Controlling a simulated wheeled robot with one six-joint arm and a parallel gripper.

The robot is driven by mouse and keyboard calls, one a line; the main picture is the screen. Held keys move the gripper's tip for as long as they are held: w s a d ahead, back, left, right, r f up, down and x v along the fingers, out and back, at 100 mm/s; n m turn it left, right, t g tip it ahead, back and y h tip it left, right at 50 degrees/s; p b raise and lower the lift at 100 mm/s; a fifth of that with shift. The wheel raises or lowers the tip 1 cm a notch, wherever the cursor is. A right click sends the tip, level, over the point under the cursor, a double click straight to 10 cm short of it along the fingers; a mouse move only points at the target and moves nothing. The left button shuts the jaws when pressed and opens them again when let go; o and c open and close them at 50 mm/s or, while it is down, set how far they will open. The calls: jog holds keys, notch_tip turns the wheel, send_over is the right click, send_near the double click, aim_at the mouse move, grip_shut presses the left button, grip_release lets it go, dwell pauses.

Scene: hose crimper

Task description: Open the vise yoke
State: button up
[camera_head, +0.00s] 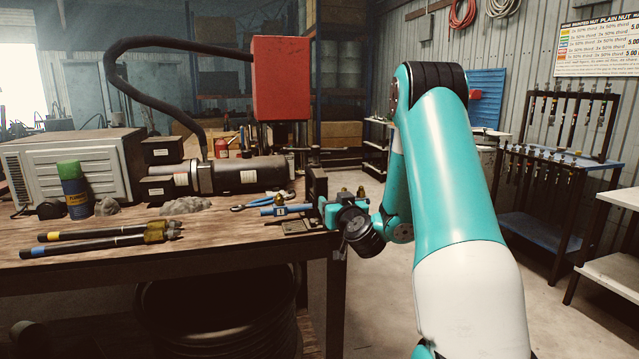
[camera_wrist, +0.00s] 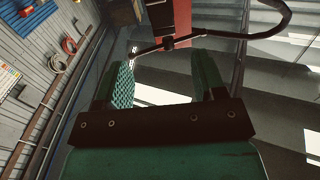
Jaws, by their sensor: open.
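A dark upright frame (camera_head: 317,186) stands at the right end of the workbench and looks like the vise with its yoke. Its details are small, and my arm partly covers that corner. My gripper (camera_head: 328,212) is at this bench end, close beside the frame. In the wrist view my gripper (camera_wrist: 167,60) is open, with its two green fingers apart. A thin dark bar with a small middle knob (camera_wrist: 168,43) crosses just past the fingertips, in front of a dark and red upright. I cannot tell whether the fingers touch it or whether the yoke is latched.
A red box (camera_head: 281,78) with a thick black hose stands above. Racks (camera_head: 550,185) line the right wall.

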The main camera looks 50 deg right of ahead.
aim_at(322, 188)
jog(key=p+x, duration=1.3)
jog(key=x, duration=0.1)
jog(key=shift+w+a+r, duration=0.1)
jog(key=shift+w+r, duration=0.05)
jog(key=shift+w, duration=0.15)
jog(key=shift+w+d+p, duration=0.3)
jog(key=shift+w+p, duration=0.05)
